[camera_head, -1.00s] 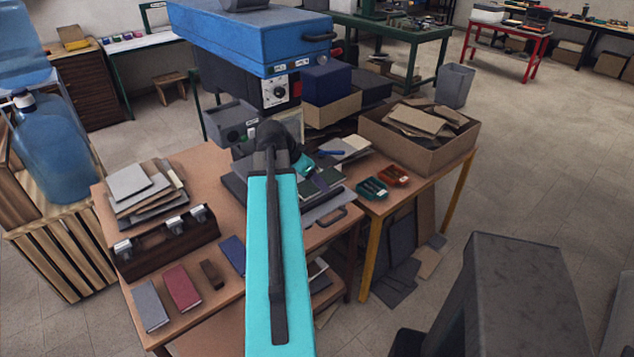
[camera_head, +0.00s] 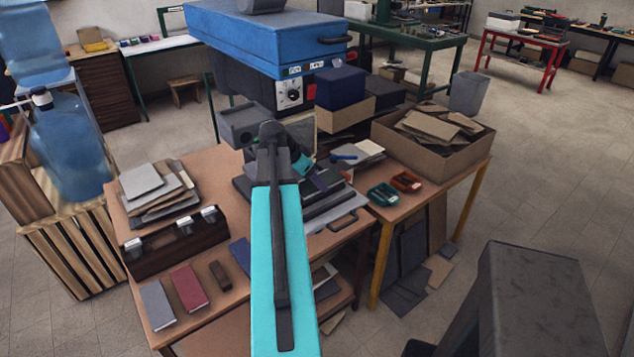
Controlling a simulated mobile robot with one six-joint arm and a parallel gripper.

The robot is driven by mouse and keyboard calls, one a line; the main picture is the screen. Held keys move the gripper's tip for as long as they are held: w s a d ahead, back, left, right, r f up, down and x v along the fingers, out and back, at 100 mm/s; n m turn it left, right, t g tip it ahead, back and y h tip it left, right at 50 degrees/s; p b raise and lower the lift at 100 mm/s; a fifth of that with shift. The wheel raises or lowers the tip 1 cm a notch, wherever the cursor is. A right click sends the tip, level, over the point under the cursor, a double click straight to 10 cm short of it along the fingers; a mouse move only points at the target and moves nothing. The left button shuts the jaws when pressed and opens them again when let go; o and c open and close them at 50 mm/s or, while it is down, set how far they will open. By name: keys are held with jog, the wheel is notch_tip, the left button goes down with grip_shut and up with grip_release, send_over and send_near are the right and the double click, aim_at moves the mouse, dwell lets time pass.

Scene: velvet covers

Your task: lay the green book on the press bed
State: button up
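The blue press (camera_head: 270,35) stands at the back of the wooden table. In front of it is a dark, low bed with a grey pull-out plate (camera_head: 338,208) and a handle. A dark, flat, book-like thing (camera_head: 326,179) lies at or over this bed; its green colour is hard to make out. My teal arm reaches up the middle of the picture and covers part of the bed. A teal bit of my gripper (camera_head: 303,167) shows beside the dark thing. Its fingers are mostly hidden behind my arm, so I cannot tell whether it holds anything.
Grey, red and blue books (camera_head: 190,287) and a small brown block lie at the front left. A clasped wooden case (camera_head: 175,245) and stacked boards (camera_head: 155,190) are at left. Green and orange trays (camera_head: 383,194) and a cardboard box (camera_head: 440,150) are at right.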

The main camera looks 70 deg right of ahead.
aim_at(311, 184)
jog(key=shift+w+d+f+b, duration=0.1)
jog(key=shift+w+f+b, duration=0.1)
jog(key=shift+f+b, duration=1.05)
jog(key=shift+f, duration=0.25)
jog(key=o, duration=1.3)
jog(key=shift+w+r, duration=0.1)
jog(key=shift+v, duration=1.15)
jog(key=b+v, duration=0.2)
jog(key=v, duration=0.9)
jog(key=shift+r, duration=0.2)
